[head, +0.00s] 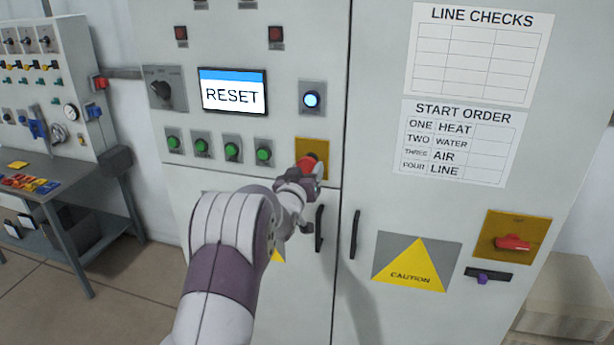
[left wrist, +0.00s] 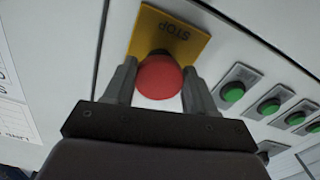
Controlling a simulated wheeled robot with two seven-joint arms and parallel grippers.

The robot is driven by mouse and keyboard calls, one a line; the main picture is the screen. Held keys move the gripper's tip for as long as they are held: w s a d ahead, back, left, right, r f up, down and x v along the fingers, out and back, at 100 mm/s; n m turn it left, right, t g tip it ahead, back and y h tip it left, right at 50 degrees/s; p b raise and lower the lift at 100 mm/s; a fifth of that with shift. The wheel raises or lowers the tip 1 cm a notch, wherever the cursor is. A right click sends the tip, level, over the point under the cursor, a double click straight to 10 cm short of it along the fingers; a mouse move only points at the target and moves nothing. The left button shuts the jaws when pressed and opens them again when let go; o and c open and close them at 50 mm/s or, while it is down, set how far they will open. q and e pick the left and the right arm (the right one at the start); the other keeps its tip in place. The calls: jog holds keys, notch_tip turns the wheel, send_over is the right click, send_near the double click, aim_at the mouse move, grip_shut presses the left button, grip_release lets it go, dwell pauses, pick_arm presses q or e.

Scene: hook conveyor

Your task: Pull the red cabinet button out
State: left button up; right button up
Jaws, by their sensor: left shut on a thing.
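The red cabinet button (head: 306,163) is a round mushroom button on a yellow plate (head: 325,146) on the grey cabinet front. In the left wrist view the red button (left wrist: 159,77) sits in front of the yellow plate (left wrist: 165,36), which reads STOP. My left gripper (head: 302,172) is at the button, with one finger on each side of its red head. In the left wrist view my left gripper (left wrist: 160,85) is shut on it. In the head view the gripper hides part of the button. My right gripper is not in view.
A lit blue button (head: 311,99) sits above the yellow plate. A screen (head: 234,91) reads RESET, with several green buttons (head: 232,150) below it. Dark door handles (head: 319,228) are below my gripper. A red rotary handle (head: 512,242) is at the lower right.

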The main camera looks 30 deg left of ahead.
pick_arm(q)
jog(key=o, duration=1.3)
jog(key=shift+o, duration=1)
jog(key=shift+s+r, duration=0.1)
jog(key=shift+s, duration=0.1)
jog(key=shift+s+d+b, duration=0.1)
jog(key=shift+s+b, duration=0.2)
jog(key=shift+b, duration=0.05)
jog(key=b+v, duration=0.5)
jog(key=v, duration=0.7)
jog(key=shift+s, duration=0.1)
